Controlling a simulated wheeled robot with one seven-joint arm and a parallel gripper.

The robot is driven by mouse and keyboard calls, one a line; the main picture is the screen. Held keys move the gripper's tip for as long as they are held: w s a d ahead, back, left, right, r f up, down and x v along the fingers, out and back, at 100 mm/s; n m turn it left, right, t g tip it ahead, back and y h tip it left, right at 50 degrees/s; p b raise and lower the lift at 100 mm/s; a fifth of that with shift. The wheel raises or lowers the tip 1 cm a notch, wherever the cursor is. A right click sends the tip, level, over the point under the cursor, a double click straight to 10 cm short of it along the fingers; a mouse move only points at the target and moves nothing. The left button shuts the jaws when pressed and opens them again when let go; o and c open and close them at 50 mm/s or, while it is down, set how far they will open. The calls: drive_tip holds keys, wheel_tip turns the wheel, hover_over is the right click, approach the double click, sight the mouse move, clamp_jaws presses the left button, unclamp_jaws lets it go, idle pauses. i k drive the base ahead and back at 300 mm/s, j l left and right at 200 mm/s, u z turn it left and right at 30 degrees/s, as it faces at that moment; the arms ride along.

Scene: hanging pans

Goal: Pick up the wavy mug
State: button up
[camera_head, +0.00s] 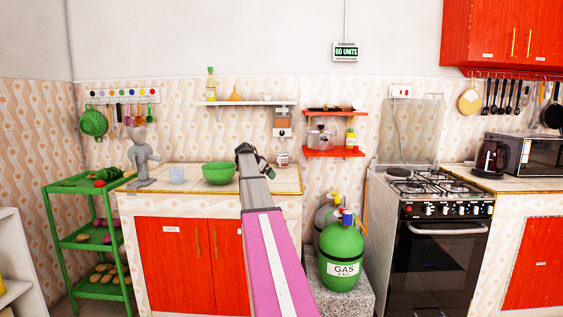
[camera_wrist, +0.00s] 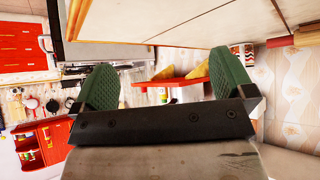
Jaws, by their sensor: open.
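The wavy mug (camera_head: 282,159) is small and white with a dark wavy pattern. It stands on the tiled counter (camera_head: 288,181) at its right part, near the back wall. In the wrist view part of the mug (camera_wrist: 246,52) shows beside the right finger, with red and dark wavy bands, partly hidden by that finger. My gripper (camera_head: 262,168) is above the counter, just left of the mug in the head view. In the wrist view my gripper (camera_wrist: 167,78) has its two green fingers wide apart, with nothing between them.
A green bowl (camera_head: 218,173), a clear glass (camera_head: 177,175) and a grey stand mixer (camera_head: 141,160) stand on the counter to the left. A white shelf (camera_head: 240,103) and red shelves (camera_head: 333,152) are on the wall. A green gas cylinder (camera_head: 342,255) and stove (camera_head: 440,190) are to the right.

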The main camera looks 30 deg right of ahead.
sight(283, 157)
drive_tip(key=i+l, duration=0.35)
drive_tip(key=i, duration=0.15)
drive_tip(key=i+l, duration=0.4)
drive_tip(key=i, duration=0.15)
